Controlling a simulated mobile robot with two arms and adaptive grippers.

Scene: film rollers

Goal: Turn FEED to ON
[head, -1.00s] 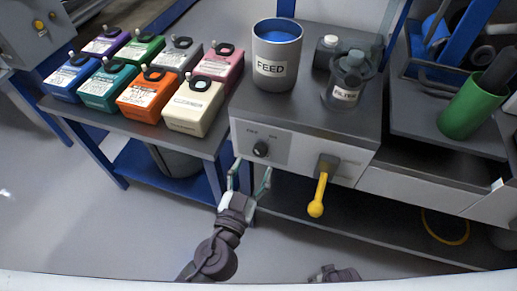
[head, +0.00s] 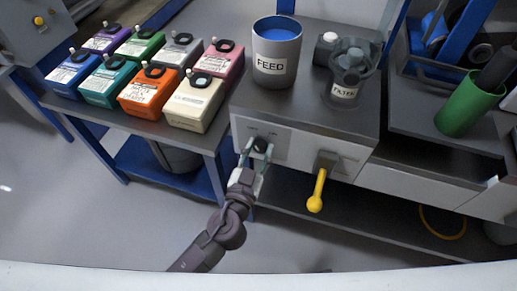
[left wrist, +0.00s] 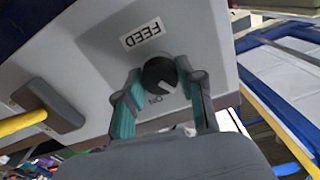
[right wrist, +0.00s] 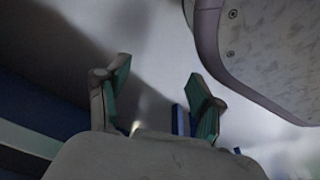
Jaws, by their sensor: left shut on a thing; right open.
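The FEED knob (head: 260,145) is a dark round knob on the light front panel of the grey machine (head: 300,148). The fingertips partly cover the knob's edges. My right gripper (right wrist: 155,95) is open and empty in the right wrist view, away from the panel.
A yellow-handled lever (head: 317,190) sticks out of the panel right of the knob. A FEED canister (head: 277,50) and a FILTER vessel (head: 347,75) stand on top. Several coloured boxes (head: 195,102) stand on the table at left. Floor in front is free.

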